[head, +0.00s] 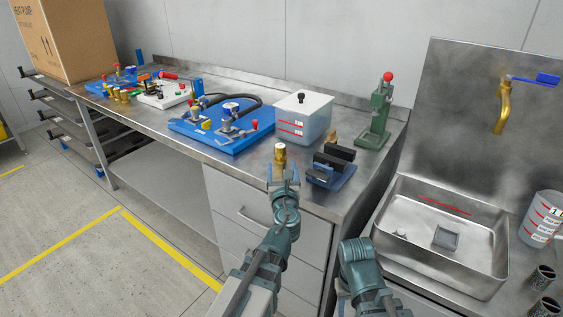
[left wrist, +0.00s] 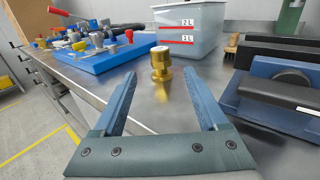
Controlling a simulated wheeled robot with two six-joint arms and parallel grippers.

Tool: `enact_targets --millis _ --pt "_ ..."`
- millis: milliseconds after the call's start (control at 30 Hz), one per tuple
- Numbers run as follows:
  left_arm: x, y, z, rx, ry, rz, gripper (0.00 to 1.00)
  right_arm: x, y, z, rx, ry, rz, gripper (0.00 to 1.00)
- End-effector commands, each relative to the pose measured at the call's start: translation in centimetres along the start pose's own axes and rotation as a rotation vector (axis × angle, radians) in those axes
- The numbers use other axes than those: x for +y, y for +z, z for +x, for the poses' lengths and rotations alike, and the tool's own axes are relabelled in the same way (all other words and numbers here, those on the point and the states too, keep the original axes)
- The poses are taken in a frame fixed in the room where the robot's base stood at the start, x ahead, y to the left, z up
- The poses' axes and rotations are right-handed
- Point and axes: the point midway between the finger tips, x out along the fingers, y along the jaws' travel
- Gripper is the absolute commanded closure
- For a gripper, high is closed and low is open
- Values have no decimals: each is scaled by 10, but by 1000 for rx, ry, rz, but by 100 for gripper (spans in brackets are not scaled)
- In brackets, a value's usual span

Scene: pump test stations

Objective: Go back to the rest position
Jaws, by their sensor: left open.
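My left gripper (head: 283,176) is over the front edge of the steel bench, its fingers pointing toward a brass fitting with a pale top (head: 281,153). In the left wrist view the two blue fingers (left wrist: 158,100) are spread apart with nothing between their tips. The brass fitting (left wrist: 161,66) stands upright on the bench just beyond them, apart from both fingers. My right arm (head: 360,265) shows as a teal link at the lower middle in the head view. Its gripper is not visible.
A blue pump board (head: 222,131), a white tank (head: 304,118), a green press (head: 377,120) and a black-and-blue vise (head: 330,170) stand on the bench (head: 215,160). A steel sink (head: 440,225) is at right, with a measuring jug (head: 541,217). Open floor (head: 90,255) lies at left.

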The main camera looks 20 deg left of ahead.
Motion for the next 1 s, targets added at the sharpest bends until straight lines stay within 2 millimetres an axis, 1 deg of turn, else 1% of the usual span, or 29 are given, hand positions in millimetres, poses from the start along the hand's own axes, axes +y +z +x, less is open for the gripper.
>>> enact_targets --millis 267,367,467,567,600,667,700,767,800,867,900,967,1000 --pt "0 0 -1 0 0 -1 24 0 0 0 0 0 0 50" --pt "2 5 -2 12 18 -56 24 1 0 -7 0 0 0 50" --pt "10 14 -9 56 92 -258 24 3 2 -29 0 0 0 50" --pt "22 17 -24 140 241 -609 24 6 4 -61 0 0 0 50" --pt "25 14 -34 181 321 -766 24 7 4 -74 0 0 0 50" --pt "27 6 -52 241 453 -990 24 9 6 -93 0 0 0 50" --pt "26 0 -66 281 551 -1130 24 10 6 -105 0 0 1 50" --pt "21 -9 -92 339 711 -1320 24 12 7 -123 0 0 1 50" --pt "16 -15 -110 374 826 -1431 24 13 8 -134 0 0 1 50" --pt "6 -21 -141 419 1006 -1569 24 14 9 -150 0 0 1 50" --pt "-1 -24 -162 444 1127 -1641 24 15 9 -160 0 0 1 50" --pt "-12 -25 -192 471 1300 -1718 24 16 10 -172 0 0 1 50" --pt "-19 -25 -210 484 1407 -1752 24 17 10 -180 0 0 1 50"
